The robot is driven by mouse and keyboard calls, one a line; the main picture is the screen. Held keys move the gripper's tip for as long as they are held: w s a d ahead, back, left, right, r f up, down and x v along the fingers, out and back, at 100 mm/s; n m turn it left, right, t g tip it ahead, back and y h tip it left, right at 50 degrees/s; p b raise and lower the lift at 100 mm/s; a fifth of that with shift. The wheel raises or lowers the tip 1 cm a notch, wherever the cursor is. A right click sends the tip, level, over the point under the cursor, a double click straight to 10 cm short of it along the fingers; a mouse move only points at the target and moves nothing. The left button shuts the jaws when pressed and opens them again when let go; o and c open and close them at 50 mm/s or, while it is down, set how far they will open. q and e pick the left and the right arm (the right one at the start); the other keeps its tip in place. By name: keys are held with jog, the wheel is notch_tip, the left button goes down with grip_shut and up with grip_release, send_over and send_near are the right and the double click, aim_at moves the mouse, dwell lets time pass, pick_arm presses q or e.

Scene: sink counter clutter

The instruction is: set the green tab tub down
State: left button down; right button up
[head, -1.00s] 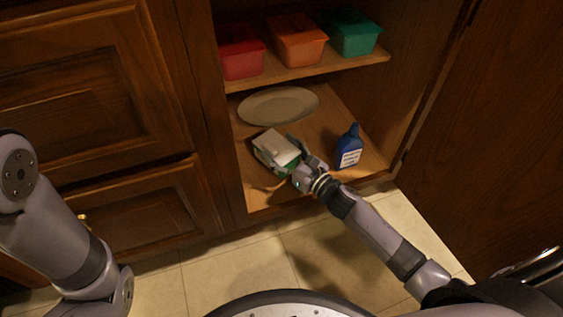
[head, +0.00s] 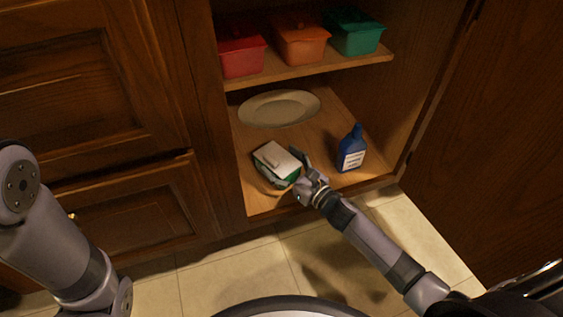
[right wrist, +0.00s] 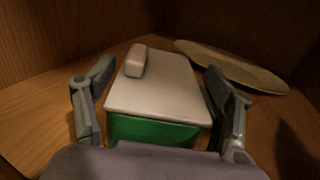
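The green tab tub (head: 274,156), with a pale lid and a raised tab, sits on the cabinet's lower floor. In the right wrist view the tub (right wrist: 157,92) stands level, its green side showing below the lid. My right gripper (head: 284,170) is around the tub at its front. In the right wrist view its fingers (right wrist: 160,78) are spread on either side with small gaps to the lid, so it looks open. The tub's lower part is hidden by my gripper. My left arm shows at the left; its gripper is out of view.
A blue bottle with a white label (head: 352,150) stands right of the tub. A pale oval plate (head: 279,108) lies behind it. Red (head: 243,59), orange (head: 301,46) and teal (head: 356,34) tubs stand on the shelf (head: 310,68) above. The cabinet's side wall is at the left.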

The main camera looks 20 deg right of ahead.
jog(key=shift+o, duration=0.7)
jog(key=shift+r, duration=0.25)
jog(key=p+v, duration=0.5)
jog(key=v, duration=0.6)
jog(key=shift+s+d+f, duration=0.1)
jog(key=shift+s+d, duration=0.15)
jog(key=shift+s, duration=0.2)
